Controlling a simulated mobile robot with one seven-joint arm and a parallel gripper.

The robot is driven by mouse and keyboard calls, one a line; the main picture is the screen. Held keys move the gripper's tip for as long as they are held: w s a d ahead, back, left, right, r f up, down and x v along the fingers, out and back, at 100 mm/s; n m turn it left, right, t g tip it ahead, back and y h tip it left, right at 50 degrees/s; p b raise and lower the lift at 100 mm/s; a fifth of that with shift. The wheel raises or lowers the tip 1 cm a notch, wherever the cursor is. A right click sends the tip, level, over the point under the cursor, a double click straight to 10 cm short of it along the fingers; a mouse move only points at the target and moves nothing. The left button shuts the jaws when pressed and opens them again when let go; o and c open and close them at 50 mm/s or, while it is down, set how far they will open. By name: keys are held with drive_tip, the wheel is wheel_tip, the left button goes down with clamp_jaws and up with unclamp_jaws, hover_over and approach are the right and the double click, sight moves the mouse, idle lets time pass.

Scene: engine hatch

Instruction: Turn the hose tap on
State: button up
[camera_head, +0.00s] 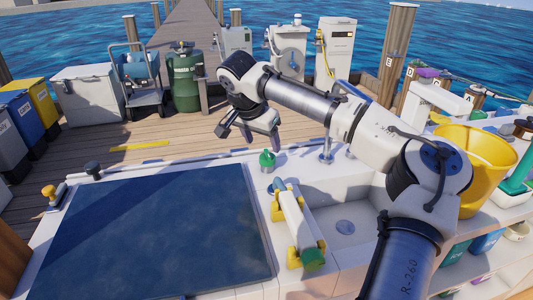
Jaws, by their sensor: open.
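My gripper (266,138) hangs above the rear edge of the white counter, fingers pointing down. It looks empty and open. A small green-topped fitting (267,161) stands on the counter just below and near it, apart from the fingers as far as I can see.
A dark hatch panel (150,235) fills the counter's left. A white bar with yellow brackets (297,222) lies beside the sink basin (350,228). A yellow bucket (475,165) stands at right. Bins, a green tank (185,80) and white pedestals stand on the dock behind.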

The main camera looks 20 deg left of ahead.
sight(266, 153)
drive_tip(key=x, duration=0.6)
drive_tip(key=shift+w+f, duration=0.1)
drive_tip(key=shift+f, duration=0.05)
drive_tip(key=c, duration=1)
